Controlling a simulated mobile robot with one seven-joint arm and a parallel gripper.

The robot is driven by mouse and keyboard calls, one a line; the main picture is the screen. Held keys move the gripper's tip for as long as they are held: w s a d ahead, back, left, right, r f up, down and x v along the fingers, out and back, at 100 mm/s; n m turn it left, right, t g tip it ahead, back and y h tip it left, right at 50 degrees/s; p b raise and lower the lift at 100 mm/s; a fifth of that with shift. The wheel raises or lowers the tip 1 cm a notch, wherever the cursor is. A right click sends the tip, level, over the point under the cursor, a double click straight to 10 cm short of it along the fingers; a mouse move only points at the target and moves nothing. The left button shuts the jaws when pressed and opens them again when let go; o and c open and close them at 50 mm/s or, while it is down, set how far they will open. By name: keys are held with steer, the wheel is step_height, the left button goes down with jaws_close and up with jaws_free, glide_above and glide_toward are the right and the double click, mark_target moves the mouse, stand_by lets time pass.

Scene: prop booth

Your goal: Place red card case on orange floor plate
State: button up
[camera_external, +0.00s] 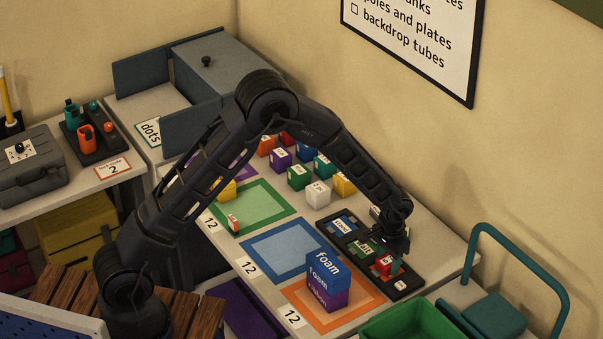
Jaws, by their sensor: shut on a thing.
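The red card case (384,264) is in the near right part of a black divided tray (412,277), partly covered by my gripper. My gripper (389,255) points down over the tray and is shut on the red card case. I cannot tell whether the case is clear of the tray bottom. The orange floor plate (352,316) lies to the left and nearer the camera.
A blue-bordered plate (262,254) and a green-bordered plate (228,215) lie farther left, with several coloured cubes behind them. A green bin (410,322) and a teal-handled cart (495,318) stand at the front right. The wall is behind the tray.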

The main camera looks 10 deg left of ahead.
mark_target(388, 260)
steer(key=o, duration=0.9)
steer(key=shift+o, duration=0.2)
step_height(388, 260, up, 12)
steer(key=w+a+r+n+t, duration=0.1)
steer(key=w+a+r, duration=0.1)
steer(key=a+r, duration=0.7)
steer(key=w+a+r+n, duration=0.2)
steer(key=a+r, duration=0.3)
steer(key=a, duration=0.8)
steer(key=w+a+r+n+t, duration=0.1)
steer(key=a+r, duration=0.7)
steer(key=a, duration=0.3)
steer(key=s+a+r+n, duration=0.1)
steer(key=s+a, duration=0.2)
steer(key=a, duration=0.3)
steer(key=s+a+r+n+t, duration=0.1)
steer(key=s+a+r, duration=0.1)
steer(key=a, duration=0.3)
steer(key=s+a+r+n, duration=0.1)
steer(key=s+a, duration=0.2)
steer(key=a, duration=0.3)
steer(key=s+a+n+t, duration=0.1)
steer(key=s+a+n, duration=0.1)
steer(key=s+a, duration=0.8)
steer(key=shift+s+f+t, duration=0.3)
steer(key=shift+s+f, duration=0.05)
steer(key=shift+s, duration=0.6)
